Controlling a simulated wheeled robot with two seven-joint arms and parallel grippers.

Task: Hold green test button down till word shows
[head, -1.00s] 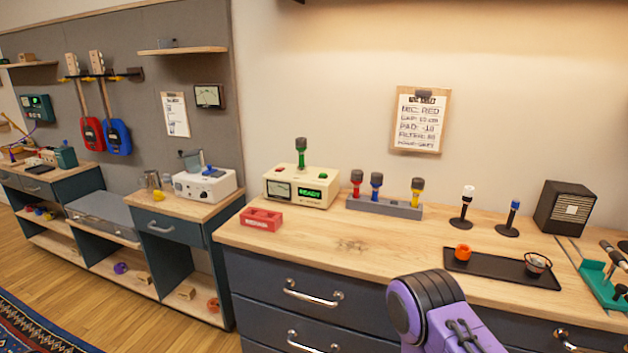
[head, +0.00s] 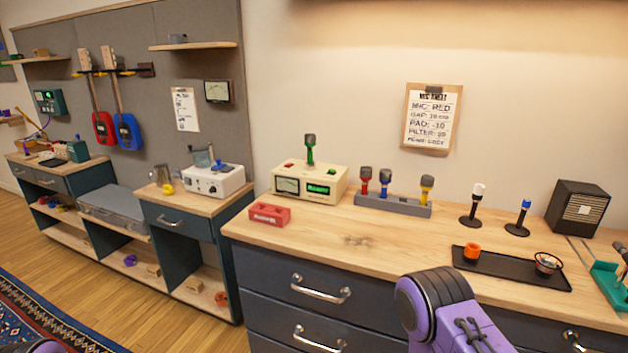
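A cream tester box (head: 309,182) stands on the wooden worktop, with a needle meter on the left of its front and a lit green display (head: 319,189) on the right. The display's word is too small to read surely now. A green microphone with a dark head (head: 310,149) stands upright on top. A red spot shows at the top left of the box. I cannot make out a green test button clearly. Neither gripper is in view; purple arm links of mine show at the bottom, right of centre and at the left corner.
A red block (head: 269,214) sits in front of the tester. A grey rack (head: 394,206) with red, blue and yellow microphones stands to its right. A black tray (head: 510,266) holds an orange cup. A clipboard (head: 433,115) hangs above. The worktop's front middle is clear.

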